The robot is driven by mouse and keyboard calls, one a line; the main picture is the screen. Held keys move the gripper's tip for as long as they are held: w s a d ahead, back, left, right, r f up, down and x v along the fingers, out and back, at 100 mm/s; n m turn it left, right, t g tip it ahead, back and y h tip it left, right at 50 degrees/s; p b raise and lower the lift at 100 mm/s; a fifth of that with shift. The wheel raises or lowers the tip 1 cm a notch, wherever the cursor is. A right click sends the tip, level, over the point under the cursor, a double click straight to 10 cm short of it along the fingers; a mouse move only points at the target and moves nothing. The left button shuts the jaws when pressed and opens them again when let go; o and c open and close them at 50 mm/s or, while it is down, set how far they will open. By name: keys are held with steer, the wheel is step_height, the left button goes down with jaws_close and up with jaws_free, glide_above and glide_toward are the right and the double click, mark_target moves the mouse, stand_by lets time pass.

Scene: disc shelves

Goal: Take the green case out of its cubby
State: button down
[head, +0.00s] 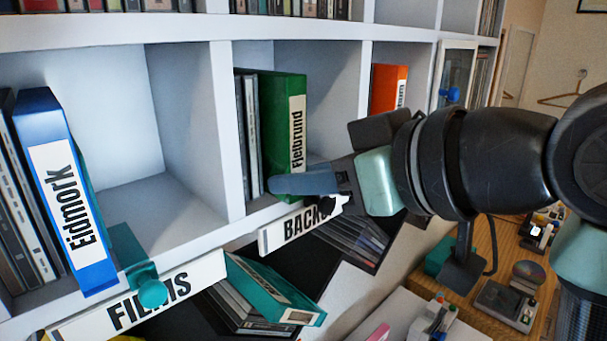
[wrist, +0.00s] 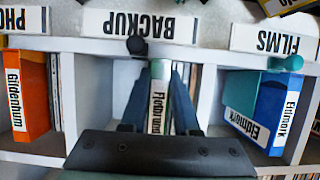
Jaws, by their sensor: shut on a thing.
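The green case (head: 283,105) with the white "Fjelbrund" label stands upright in the middle cubby (head: 228,125), beside several thin discs at its left. My gripper (head: 285,184) is at the cubby's front opening, low on the case's spine. In the wrist view, which is upside down, the green case (wrist: 159,98) sits between the two blue-grey fingers of my gripper (wrist: 159,92), one on each side of its spine. The gripper is shut on it. The case's lower part is hidden behind the finger in the head view.
A blue "Eidmork" case (head: 65,190) leans in the left cubby. An orange case (head: 388,88) stands in the right cubby. The "BACKUP" sign (head: 290,232) and the "FILMS" sign (head: 150,300) hang along the shelf edge. A teal knob (head: 152,293) juts out at left.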

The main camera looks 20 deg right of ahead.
steer(key=shift+s+r, duration=0.1)
steer(key=shift+r, duration=0.1)
steer(key=s+d, duration=0.3)
steer(key=s, duration=0.5)
steer(key=s+d+p, duration=0.1)
steer(key=s+d, duration=0.2)
steer(key=s, duration=0.5)
stand_by(1.4)
stand_by(0.4)
